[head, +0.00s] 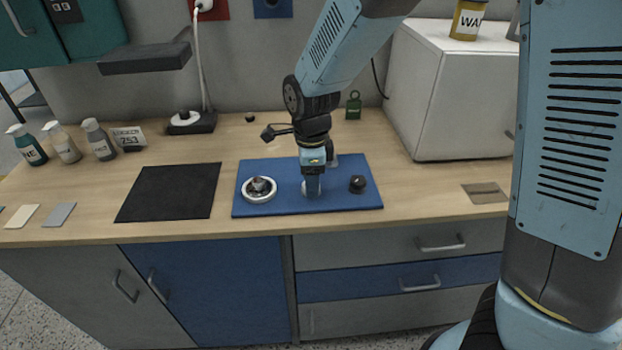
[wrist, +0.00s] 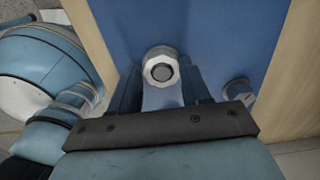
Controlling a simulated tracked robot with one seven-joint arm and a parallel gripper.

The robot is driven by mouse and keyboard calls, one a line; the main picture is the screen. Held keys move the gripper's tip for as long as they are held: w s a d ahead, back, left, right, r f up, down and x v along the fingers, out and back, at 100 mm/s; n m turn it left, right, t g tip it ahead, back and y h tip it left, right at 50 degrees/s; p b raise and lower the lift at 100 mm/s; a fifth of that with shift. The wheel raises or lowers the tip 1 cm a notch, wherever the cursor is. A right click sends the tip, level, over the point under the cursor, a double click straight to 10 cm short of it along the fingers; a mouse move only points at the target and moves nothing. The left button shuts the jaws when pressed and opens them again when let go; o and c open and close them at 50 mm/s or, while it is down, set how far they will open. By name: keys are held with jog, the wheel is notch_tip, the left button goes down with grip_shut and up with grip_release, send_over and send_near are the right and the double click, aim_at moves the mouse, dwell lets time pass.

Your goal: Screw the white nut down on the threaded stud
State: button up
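The white nut (wrist: 149,60) sits around the grey end of the threaded stud (wrist: 162,72) in the wrist view. In the head view my gripper (head: 313,188) points down at the middle of the blue board (head: 280,208) and mostly hides the nut. In the wrist view its two dark blue fingers flank the nut, one on each side. A pale surface shows between the fingers, below the nut. I cannot tell whether the fingers touch the nut or stand slightly apart. How far down the stud the nut sits is hidden.
On the board, a white ring with a dark-and-metal part (head: 259,189) lies left and a dark knob (head: 357,184) right. A black mat (head: 170,193) lies left of the board. A white box (head: 450,95) stands at the back right. Bottles (head: 62,142) stand far left.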

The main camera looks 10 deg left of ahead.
jog(key=c, duration=0.7)
jog(key=m, duration=0.6)
jog(key=shift+s+f, duration=0.15)
jog(key=m, duration=0.3)
jog(key=shift+d, duration=0.1)
grip_shut()
jog(key=m, duration=0.3)
jog(key=shift+m, duration=0.4)
jog(key=o, duration=0.8)
grip_release()
jog(key=o, duration=0.3)
jog(key=shift+c, duration=0.6)
